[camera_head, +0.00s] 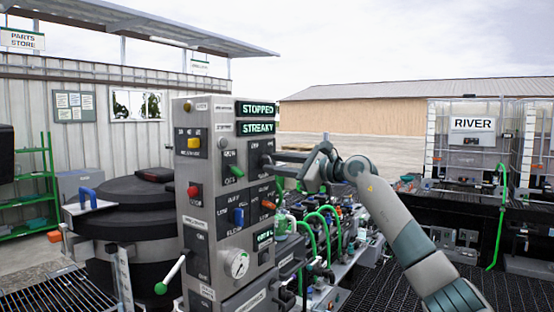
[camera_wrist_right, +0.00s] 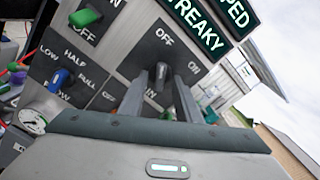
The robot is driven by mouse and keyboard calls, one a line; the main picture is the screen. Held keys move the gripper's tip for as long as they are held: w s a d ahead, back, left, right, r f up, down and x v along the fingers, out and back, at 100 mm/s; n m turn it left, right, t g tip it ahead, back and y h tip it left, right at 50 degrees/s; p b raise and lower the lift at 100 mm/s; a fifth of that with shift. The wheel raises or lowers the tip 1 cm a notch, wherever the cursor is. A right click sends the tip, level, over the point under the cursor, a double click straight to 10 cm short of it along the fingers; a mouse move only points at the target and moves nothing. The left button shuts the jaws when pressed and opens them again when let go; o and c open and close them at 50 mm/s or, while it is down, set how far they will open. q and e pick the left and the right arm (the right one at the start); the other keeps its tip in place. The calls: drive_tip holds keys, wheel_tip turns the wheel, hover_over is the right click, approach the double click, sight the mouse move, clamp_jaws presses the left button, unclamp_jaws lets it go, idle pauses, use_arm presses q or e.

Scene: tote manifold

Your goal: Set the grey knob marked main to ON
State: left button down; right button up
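A dark grey knob (camera_head: 266,160) sits on the upper right of the grey control panel (camera_head: 218,208). In the wrist view the knob (camera_wrist_right: 158,74) is on a black plate marked OFF and ON, and its handle seems to point toward OFF. A label reading main is not legible to me. My right gripper (camera_head: 284,164) reaches in from the right at the knob. In the wrist view the right gripper (camera_wrist_right: 160,85) has its fingers apart, one on each side of the knob, with gaps showing. I cannot tell how deep the tips reach. My left gripper is in neither view.
A green knob (camera_head: 236,171), blue knob (camera_head: 239,216), orange knob (camera_head: 268,205) and red button (camera_head: 193,191) are close by on the panel. Displays read STOPPED (camera_head: 257,108) and STREAKY (camera_head: 257,128). A green-tipped lever (camera_head: 161,287) sticks out low left.

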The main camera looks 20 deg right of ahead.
drive_tip(key=shift+w+a, duration=0.1)
drive_tip(key=shift+w, duration=0.05)
clamp_jaws()
